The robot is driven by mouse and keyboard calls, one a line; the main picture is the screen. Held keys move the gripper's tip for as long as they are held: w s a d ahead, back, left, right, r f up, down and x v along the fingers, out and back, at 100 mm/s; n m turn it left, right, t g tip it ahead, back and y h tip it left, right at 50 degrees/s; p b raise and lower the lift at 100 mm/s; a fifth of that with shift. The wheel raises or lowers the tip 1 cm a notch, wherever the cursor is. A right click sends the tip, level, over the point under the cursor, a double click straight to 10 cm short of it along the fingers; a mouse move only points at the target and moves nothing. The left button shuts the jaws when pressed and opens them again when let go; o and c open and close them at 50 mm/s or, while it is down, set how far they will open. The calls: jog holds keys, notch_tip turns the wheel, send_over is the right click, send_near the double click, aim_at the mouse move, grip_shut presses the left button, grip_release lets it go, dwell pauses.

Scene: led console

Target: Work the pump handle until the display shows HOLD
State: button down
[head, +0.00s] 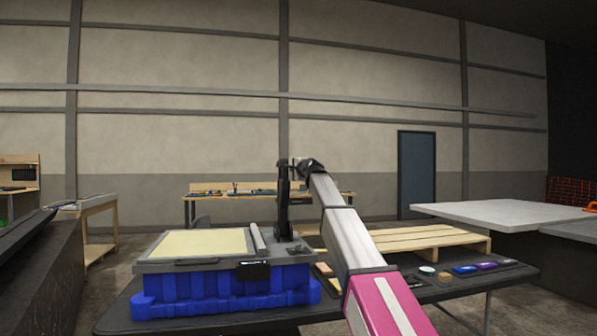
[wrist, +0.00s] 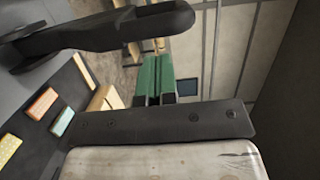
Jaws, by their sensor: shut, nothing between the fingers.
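The console has a blue base (head: 225,290) and a grey top with a pale yellow panel (head: 205,243). A small dark box (head: 253,271) on its front edge may be the display; no text on it is readable. The black pump handle (head: 283,195) stands upright at the console's right rear; it also shows large in the wrist view (wrist: 110,32). My gripper, with green fingers (wrist: 154,82), is beside the handle's upper part, on its right side in the head view, where its fingertips are hidden. The fingers are shut with nothing between them, and a gap shows between them and the handle.
The dark table (head: 225,325) carries small blocks and several small items, including a blue one (head: 465,269), right of the console. An orange block (wrist: 40,103) lies below the handle. A pallet (head: 430,238) stands behind.

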jog(key=x, duration=0.6)
jog(key=shift+w+a, duration=0.1)
jog(key=shift+w, duration=0.1)
jog(key=w+g, duration=0.1)
jog(key=w, duration=0.2)
jog(key=w+a+r+g, duration=0.1)
jog(key=w, duration=0.1)
jog(key=w+a+r+h, duration=0.1)
jog(key=w, duration=0.2)
jog(key=shift+w+a+r+g, duration=0.15)
jog(key=shift+w+a+g, duration=0.1)
jog(key=shift+w+g, duration=0.15)
jog(key=w+a+g+h, duration=0.1)
jog(key=w+a, duration=0.1)
jog(key=w, duration=0.7)
jog(key=shift+a+f+m+g, duration=0.3)
jog(key=shift+f+m+g, duration=0.1)
jog(key=shift+f, duration=0.1)
jog(key=shift+w, duration=0.1)
notch_tip(320, 180, up, 8)
send_over(287, 169)
jog(key=w+d, duration=0.2)
jog(key=w, duration=0.2)
jog(key=shift+s+f, duration=0.1)
jog(key=shift+f, duration=0.15)
